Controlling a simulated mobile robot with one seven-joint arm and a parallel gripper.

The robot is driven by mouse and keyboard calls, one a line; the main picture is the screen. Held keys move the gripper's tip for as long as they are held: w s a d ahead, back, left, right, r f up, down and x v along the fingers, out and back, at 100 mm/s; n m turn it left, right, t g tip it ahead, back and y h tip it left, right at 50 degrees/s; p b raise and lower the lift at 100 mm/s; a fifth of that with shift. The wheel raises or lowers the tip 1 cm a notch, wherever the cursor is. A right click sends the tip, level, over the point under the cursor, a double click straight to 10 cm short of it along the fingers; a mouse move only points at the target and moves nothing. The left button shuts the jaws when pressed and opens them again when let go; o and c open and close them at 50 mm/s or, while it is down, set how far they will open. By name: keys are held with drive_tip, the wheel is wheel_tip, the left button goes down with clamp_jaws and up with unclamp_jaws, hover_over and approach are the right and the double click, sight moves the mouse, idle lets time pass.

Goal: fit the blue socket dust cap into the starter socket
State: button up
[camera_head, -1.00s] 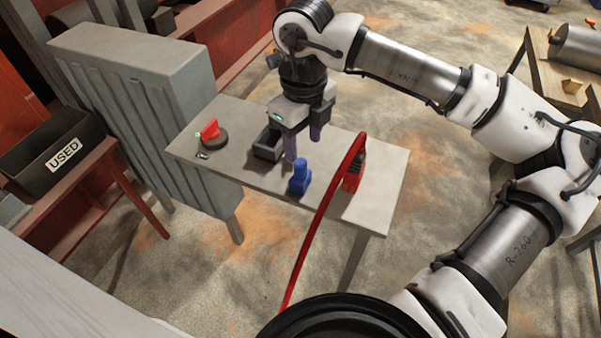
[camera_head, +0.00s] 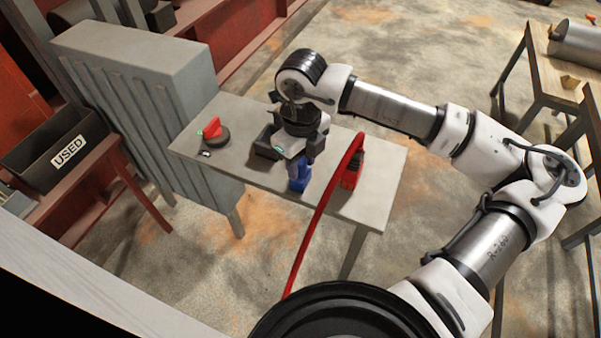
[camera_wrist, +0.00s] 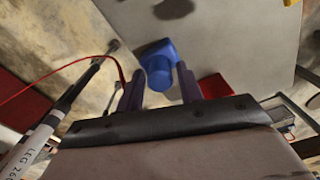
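The blue dust cap (camera_head: 299,186) stands upright on the grey table, close to its front edge. My gripper (camera_head: 301,164) is right above it, pointing down, with its fingers at the cap's upper part. In the wrist view the blue cap (camera_wrist: 158,66) shows between the two spread purple fingers of my gripper (camera_wrist: 160,84). The fingers look apart from the cap, though contact is hard to judge. I cannot make out the starter socket for certain in either view.
A red connector (camera_head: 352,172) with a thick red cable (camera_head: 318,218) stands close right of the cap. A red knob (camera_head: 212,128) on a dark round base is at the table's left. The table's right end is clear.

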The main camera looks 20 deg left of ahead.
clamp_jaws()
drive_tip(key=shift+r, duration=0.1)
